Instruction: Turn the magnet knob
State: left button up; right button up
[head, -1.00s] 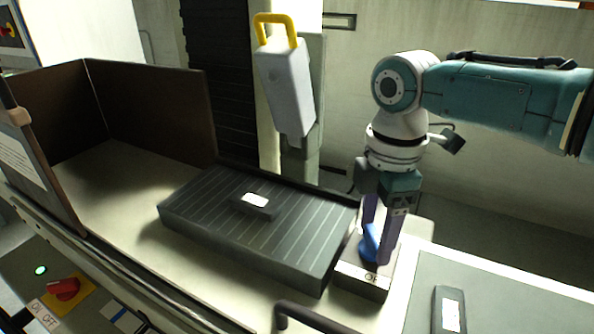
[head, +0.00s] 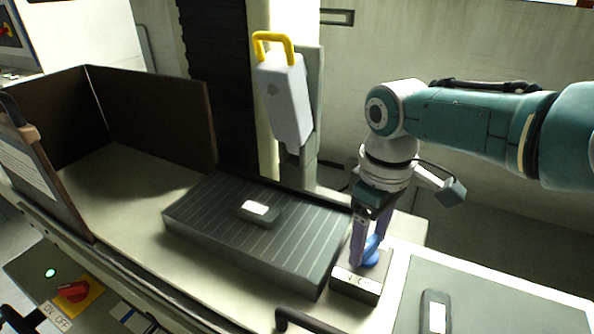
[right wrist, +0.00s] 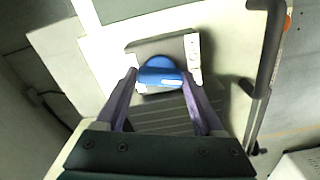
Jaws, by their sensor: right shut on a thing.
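The blue magnet knob (head: 373,250) sits on a small pale-fronted block (head: 357,285) at the right end of the dark ribbed magnetic chuck (head: 300,252). My right gripper (head: 366,257) points down over the block and is shut on the knob. In the right wrist view, the blue knob (right wrist: 160,74) lies between the two purple fingers of the right gripper (right wrist: 159,88). The fingers partly cover the knob in the head view. The lettering on the block's front is too small to read surely. My left gripper is not in view.
A small dark block with a white label (head: 257,213) lies on the chuck. A dark handle (head: 305,320) stands in front of the knob block. A grey panel (head: 480,300) lies to the right. A grey unit with a yellow handle (head: 287,100) hangs behind the chuck.

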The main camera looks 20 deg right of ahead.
aim_at(369, 244)
jog(key=m, duration=0.4)
jog(key=shift+r+p, duration=0.1)
jog(key=shift+p, duration=0.25)
jog(key=shift+m, duration=0.9)
jog(key=o, duration=1.4)
notch_tip(369, 244, up, 9)
jog(key=p, duration=0.5)
jog(key=shift+r+p, duration=0.35)
jog(key=shift+r, duration=0.05)
